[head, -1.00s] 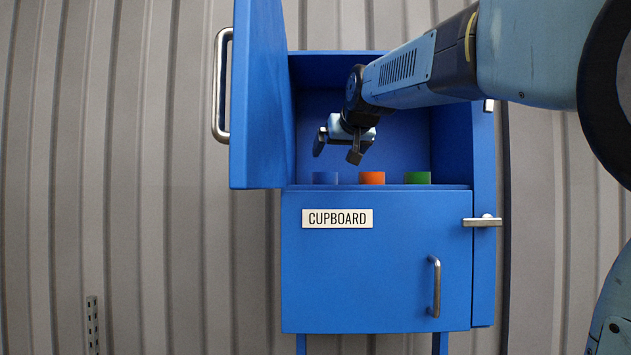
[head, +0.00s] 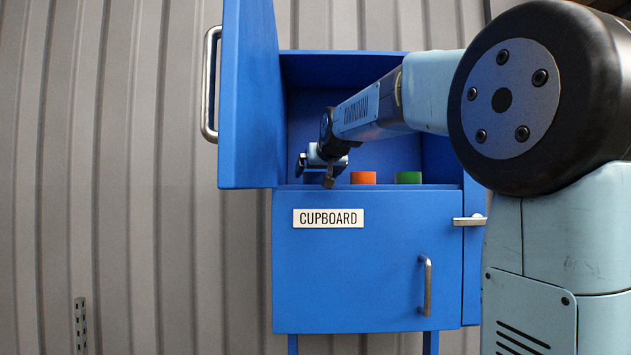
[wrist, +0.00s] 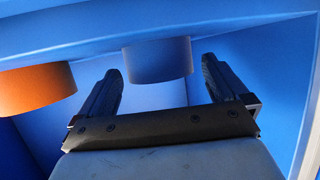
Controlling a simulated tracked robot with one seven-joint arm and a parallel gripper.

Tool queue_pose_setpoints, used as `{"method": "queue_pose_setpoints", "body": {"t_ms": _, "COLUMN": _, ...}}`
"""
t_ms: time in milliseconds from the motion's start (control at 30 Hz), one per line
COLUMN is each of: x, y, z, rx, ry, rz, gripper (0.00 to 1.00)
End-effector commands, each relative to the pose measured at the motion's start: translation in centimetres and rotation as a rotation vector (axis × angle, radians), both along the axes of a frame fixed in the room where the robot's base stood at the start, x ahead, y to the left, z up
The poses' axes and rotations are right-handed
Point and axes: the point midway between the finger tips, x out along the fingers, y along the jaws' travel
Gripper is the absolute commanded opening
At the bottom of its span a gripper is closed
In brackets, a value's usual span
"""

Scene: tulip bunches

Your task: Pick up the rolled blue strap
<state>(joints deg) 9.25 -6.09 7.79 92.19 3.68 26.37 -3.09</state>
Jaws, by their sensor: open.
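The rolled blue strap (head: 313,179) stands at the left of the row of rolls inside the open upper part of the blue cupboard. My gripper (head: 315,173) is just in front of it in the head view, partly covering it. In the wrist view, the blue strap (wrist: 158,60) shows between and beyond the two spread fingertips of my gripper (wrist: 161,72). The fingers are open and empty, one to each side of the strap. I cannot tell how much depth is left between them.
An orange roll (head: 363,178) sits close to the right of the blue one, and a green roll (head: 408,178) beyond it. The raised cupboard door (head: 248,110) stands open at the left. The compartment's side walls and front edge bound the space.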

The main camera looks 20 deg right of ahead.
Motion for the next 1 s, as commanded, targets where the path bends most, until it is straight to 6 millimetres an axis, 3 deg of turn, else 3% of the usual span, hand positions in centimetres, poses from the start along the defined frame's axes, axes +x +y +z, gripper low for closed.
{"method": "queue_pose_setpoints", "body": {"t_ms": 267, "x": 0.49, "y": 0.06, "z": -0.2, "rx": 0.0, "ry": 0.0, "rz": 0.001, "gripper": 1.0}}
{"method": "queue_pose_setpoints", "body": {"t_ms": 900, "x": 0.46, "y": 0.11, "z": -0.2, "rx": 0.001, "ry": 0.0, "rz": 0.002, "gripper": 0.39}}
{"method": "queue_pose_setpoints", "body": {"t_ms": 1000, "x": 0.45, "y": 0.12, "z": -0.17, "rx": 0.0, "ry": 0.0, "rz": 0.002, "gripper": 0.39}}
